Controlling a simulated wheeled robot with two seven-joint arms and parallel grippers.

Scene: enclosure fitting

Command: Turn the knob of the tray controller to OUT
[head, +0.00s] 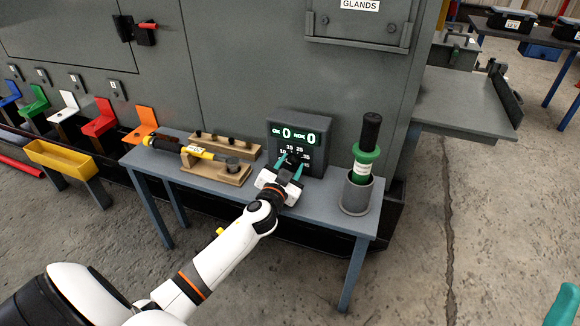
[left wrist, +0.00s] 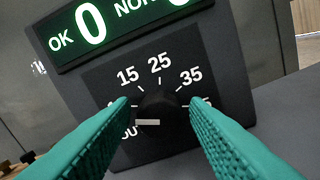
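A dark grey controller box (head: 318,128) stands at the back of the blue-grey table, with a green-lit "OK 0 NOK 0" display. In the left wrist view its dial carries 15, 25, 35 and other marks partly hidden by my fingers. The black knob (left wrist: 162,107) has a white pointer line towards the lower left; the mark there is partly covered, so I cannot read it fully. My left gripper (head: 290,164) is open, its teal fingertips (left wrist: 159,101) either side of the knob; I cannot tell whether they touch it. Part of a teal right finger (head: 565,306) shows at the lower right.
On the table (head: 300,210), a grey cup (head: 356,195) holds a green and black tool (head: 367,150) to the right. A wooden stand (head: 218,175) with a yellow-black tool is to the left. A grey cabinet wall (head: 240,70) rises behind.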

